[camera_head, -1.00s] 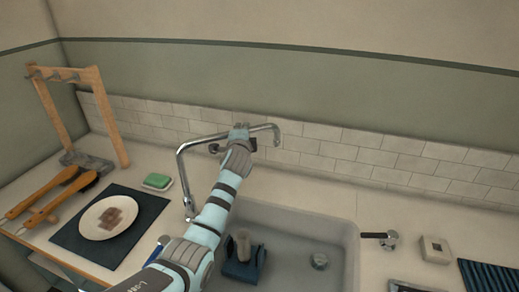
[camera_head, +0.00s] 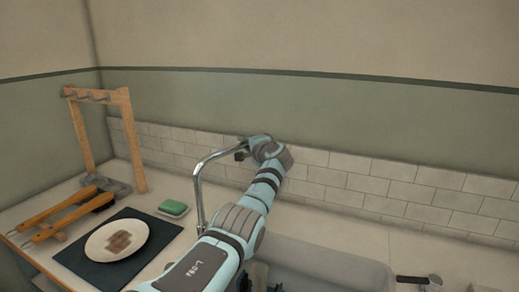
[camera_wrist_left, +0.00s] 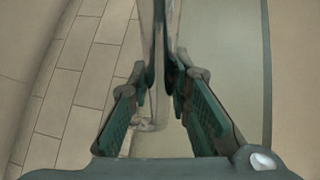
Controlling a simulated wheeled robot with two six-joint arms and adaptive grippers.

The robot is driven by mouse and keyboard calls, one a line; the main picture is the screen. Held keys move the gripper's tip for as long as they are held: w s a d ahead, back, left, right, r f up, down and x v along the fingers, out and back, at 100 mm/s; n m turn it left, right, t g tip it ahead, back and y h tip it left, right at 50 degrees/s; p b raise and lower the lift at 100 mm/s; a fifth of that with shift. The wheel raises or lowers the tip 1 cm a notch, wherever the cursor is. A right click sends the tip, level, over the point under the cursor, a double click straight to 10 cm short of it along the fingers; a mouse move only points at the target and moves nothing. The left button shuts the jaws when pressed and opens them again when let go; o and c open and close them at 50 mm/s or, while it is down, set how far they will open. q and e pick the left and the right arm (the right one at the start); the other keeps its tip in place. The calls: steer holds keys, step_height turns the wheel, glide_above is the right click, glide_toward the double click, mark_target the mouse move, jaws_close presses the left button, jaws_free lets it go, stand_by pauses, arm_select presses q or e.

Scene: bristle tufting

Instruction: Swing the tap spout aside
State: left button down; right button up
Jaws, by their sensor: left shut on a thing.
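The chrome tap spout (camera_head: 197,185) rises behind the sink's left end and bends over to the right at its top. My left gripper (camera_head: 241,152) is at the far upper part of the spout. In the left wrist view the gripper (camera_wrist_left: 160,78) has its two green-padded fingers on either side of the chrome spout (camera_wrist_left: 159,45), shut on it. The spout's free end is hidden by my gripper and arm in the head view. My right gripper is not in view.
The grey sink (camera_head: 330,262) lies right of my left arm. A green sponge (camera_head: 173,208), a plate (camera_head: 116,241) on a dark mat (camera_head: 72,262), wooden-handled brushes (camera_head: 62,215) and a wooden rack (camera_head: 134,140) stand left. The tiled wall (camera_head: 350,190) is close behind the gripper.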

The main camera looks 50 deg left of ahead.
arm_select(q)
steer(key=shift+f, duration=0.1)
steer(key=c, duration=1.5)
jaws_free()
steer(key=shift+s+a, duration=0.1)
steer(key=shift+s, duration=0.05)
steer(key=shift+o, duration=0.2)
steer(key=shift+d, duration=0.3)
steer(key=v, duration=1.1)
steer(key=shift+d, duration=0.15)
steer(key=shift+s, duration=0.1)
